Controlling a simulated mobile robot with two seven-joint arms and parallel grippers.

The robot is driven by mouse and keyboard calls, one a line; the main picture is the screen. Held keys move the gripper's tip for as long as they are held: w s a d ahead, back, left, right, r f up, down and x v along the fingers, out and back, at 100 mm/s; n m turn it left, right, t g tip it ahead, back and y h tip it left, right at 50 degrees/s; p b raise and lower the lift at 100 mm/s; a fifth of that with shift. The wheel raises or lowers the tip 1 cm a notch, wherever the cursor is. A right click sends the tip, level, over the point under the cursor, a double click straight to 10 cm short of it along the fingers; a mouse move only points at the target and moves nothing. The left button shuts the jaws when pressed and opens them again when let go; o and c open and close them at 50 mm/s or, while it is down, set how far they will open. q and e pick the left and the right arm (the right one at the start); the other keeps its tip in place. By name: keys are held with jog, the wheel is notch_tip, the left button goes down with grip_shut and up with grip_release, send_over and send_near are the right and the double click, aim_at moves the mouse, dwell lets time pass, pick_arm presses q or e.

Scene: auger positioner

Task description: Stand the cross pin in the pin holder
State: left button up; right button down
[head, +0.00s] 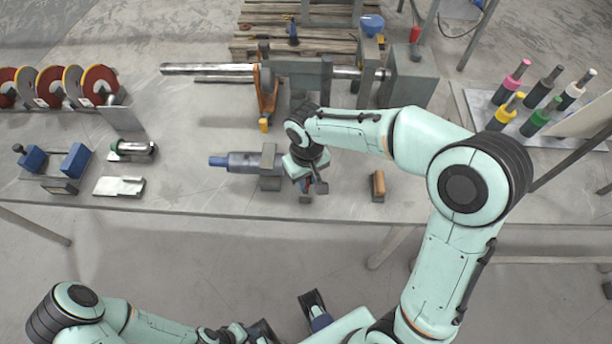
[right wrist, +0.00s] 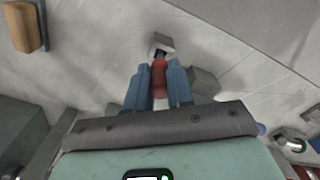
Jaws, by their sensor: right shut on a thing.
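My right gripper (head: 307,187) is over the front part of the table. In the right wrist view its two blue fingers (right wrist: 159,88) are shut on a red cylindrical piece, which I take as the cross pin (right wrist: 158,77). In the head view the gripper mostly hides the pin. A small grey block (right wrist: 162,43), perhaps the pin holder, shows just past the pin's end; I cannot tell whether they touch. It also shows in the head view (head: 306,199). My left gripper (head: 290,318) is low at the bottom edge, away from the table, partly cut off.
A blue-grey cylinder (head: 240,162) with a grey block lies left of my right gripper. A wooden-topped block (head: 378,186) stands to its right. A long steel shaft assembly (head: 300,72) fills the table's back. Blue blocks (head: 75,160) and colored discs (head: 98,84) are at left.

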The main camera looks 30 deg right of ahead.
jog(key=shift+f+b, duration=0.45)
jog(key=shift+f, duration=0.2)
jog(key=c, duration=0.9)
grip_release()
notch_tip(320, 180, up, 13)
jog(key=p, duration=0.2)
jog(key=shift+r, duration=0.2)
jog(key=shift+s, duration=0.1)
